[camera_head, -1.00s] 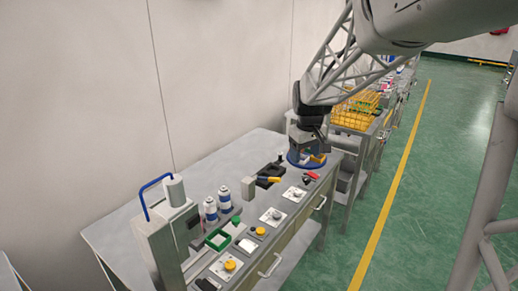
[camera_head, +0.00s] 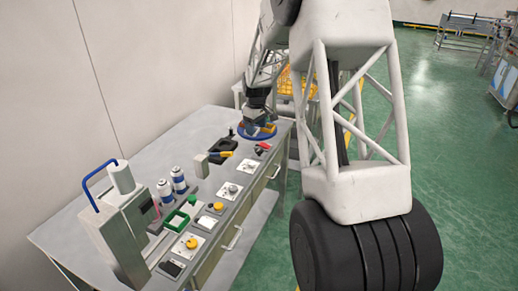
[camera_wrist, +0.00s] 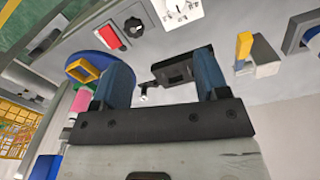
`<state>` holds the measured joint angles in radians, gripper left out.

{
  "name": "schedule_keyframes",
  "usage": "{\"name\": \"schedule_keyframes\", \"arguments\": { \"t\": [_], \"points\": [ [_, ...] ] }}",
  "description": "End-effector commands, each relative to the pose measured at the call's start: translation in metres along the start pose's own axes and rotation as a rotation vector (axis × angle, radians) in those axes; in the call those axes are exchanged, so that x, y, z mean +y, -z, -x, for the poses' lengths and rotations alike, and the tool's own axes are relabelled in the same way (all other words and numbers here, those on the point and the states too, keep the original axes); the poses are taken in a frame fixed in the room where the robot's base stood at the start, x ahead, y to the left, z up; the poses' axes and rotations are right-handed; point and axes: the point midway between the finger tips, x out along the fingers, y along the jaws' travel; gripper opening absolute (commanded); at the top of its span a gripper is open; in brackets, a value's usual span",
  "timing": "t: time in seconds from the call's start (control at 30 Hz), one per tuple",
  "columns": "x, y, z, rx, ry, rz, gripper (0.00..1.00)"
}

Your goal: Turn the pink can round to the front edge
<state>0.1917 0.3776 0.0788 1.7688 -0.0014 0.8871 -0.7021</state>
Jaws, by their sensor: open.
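A small pink shape (camera_wrist: 80,101) shows at the left in the wrist view, next to the blue round plate (camera_wrist: 79,74) and partly behind my left finger. It may be the pink can, but its form is too hidden to tell. In the head view I make out no clear pink can. My gripper (camera_wrist: 166,72) is open in the wrist view, its two blue-grey fingers wide apart with nothing held. In the head view my arm's end hangs over the far end of the bench, above the blue round plate (camera_head: 268,132); the fingers are too small to make out there.
Two white-and-blue cans (camera_head: 179,180) stand by the green tray (camera_head: 177,221) and a press with a blue handle (camera_head: 98,176). A black fixture (camera_head: 220,147) and a red part (camera_head: 264,146) lie near the plate. The bench's wall side (camera_head: 85,222) is bare.

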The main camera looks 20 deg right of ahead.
Motion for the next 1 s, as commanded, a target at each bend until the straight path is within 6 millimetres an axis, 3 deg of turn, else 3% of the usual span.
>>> {"name": "schedule_keyframes", "arguments": {
  "t": [0.2, 0.4, 1.0],
  "points": [
    [0.034, 0.02, -0.042, -0.013, 0.012, 0.041, 0.68],
    [0.054, 0.03, -0.067, -0.019, 0.018, 0.068, 0.68],
    [0.06, 0.033, -0.077, -0.021, 0.021, 0.077, 0.68]
  ]
}}
